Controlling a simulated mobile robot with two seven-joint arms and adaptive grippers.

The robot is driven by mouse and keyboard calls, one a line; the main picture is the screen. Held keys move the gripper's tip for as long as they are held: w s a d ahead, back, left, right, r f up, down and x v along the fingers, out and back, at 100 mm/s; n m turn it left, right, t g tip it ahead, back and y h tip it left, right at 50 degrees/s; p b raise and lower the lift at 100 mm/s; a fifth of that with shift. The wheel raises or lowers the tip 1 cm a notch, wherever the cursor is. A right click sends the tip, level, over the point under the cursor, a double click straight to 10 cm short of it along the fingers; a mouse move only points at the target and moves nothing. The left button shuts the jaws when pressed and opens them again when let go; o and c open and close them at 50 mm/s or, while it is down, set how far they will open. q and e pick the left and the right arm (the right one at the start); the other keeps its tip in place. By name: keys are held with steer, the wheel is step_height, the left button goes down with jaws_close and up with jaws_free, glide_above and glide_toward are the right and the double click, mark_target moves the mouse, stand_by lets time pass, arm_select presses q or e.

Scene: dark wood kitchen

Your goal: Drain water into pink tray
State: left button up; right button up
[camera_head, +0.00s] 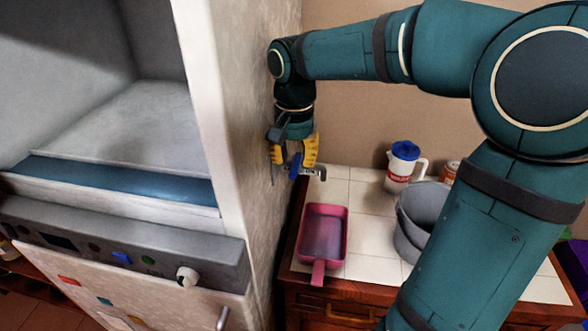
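The pink tray (309,267) sits on the white tiled counter, below and slightly right of my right gripper. It has a handle toward the front, and its inside looks dark; I cannot tell whether it holds water. My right gripper (294,163) points down at the wall of the white cabinet, above the tray. Its yellow fingers are on either side of a blue tap handle (295,168). I cannot tell whether they grip it or only surround it. A short metal spout (315,172) sticks out to the right beside the fingers. No water stream shows. My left gripper is not in view.
A grey bucket (407,236) stands right of the tray, partly behind my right arm. A white jug with a blue lid (404,160) and an orange-lidded jar (450,171) stand at the back. The white cabinet (240,110) borders the counter on the left.

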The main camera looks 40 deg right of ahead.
steer(key=shift+f, duration=1.4)
steer(key=shift+o, duration=0.3)
jaws_close()
